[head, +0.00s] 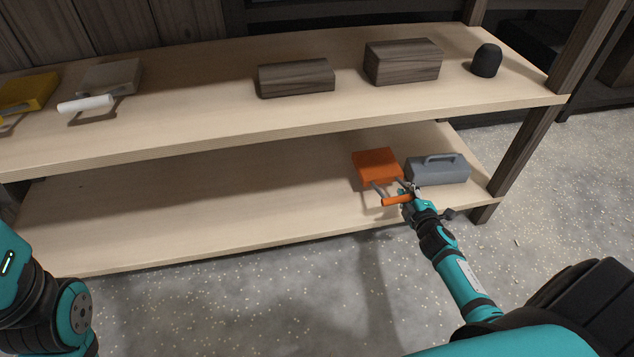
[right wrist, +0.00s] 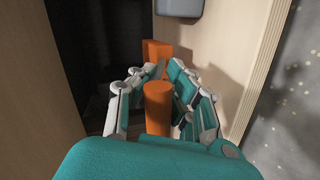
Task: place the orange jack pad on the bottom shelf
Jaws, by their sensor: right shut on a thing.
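The orange jack pad (head: 376,165) is a square block with a grey bracket and an orange handle bar (head: 398,200). It is over the right part of the bottom shelf (head: 200,205); I cannot tell whether it touches the board. My right gripper (head: 408,194) is shut on the handle. In the right wrist view the handle (right wrist: 158,105) is between the fingers (right wrist: 160,98), and the orange block (right wrist: 157,52) shows beyond. Of my left arm only links show at the lower left; its gripper is out of view.
A grey toolbox-like block (head: 437,171) with a handle stands close to the right of the pad. The upper shelf (head: 200,115) overhangs it, holding wooden blocks (head: 402,62), a black rounded piece (head: 487,61), and yellow (head: 30,90) and grey (head: 112,76) pads. The bottom shelf's left is clear.

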